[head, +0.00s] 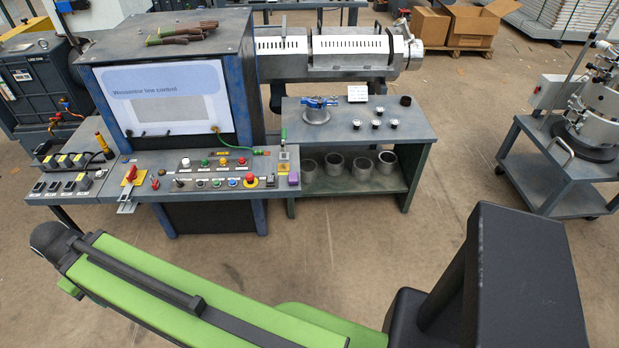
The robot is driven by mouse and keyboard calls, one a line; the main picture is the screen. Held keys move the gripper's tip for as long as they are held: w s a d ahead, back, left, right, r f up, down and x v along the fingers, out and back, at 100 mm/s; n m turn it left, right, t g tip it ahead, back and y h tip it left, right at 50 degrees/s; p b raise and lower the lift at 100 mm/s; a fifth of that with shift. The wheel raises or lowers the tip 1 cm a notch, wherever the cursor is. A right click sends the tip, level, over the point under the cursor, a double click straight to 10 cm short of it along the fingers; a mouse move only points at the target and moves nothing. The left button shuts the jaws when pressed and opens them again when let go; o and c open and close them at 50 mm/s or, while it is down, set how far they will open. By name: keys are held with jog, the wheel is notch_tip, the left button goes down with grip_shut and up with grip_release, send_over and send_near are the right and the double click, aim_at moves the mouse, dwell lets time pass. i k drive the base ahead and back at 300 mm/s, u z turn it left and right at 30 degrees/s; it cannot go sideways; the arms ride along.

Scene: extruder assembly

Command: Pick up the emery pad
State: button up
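I cannot tell for sure which thing is the emery pad. A small purple block (293,178) lies at the right end of the control desk (225,195). A small black piece (405,100) lies at the back right of the grey workbench (415,125). Both are too small to identify. My green and black arm crosses the lower part of the head view, well in front of the desk and bench. No gripper fingers can be made out.
A blue clamp tool (319,104), a white card (357,93) and several small round parts (376,124) are on the bench. Metal rings (362,168) stand on its lower shelf. A cart (560,180) stands at the right. Bare floor (460,180) lies between bench and cart.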

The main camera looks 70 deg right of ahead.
aim_at(293, 176)
jog(key=z, duration=0.45)
jog(key=i, duration=1)
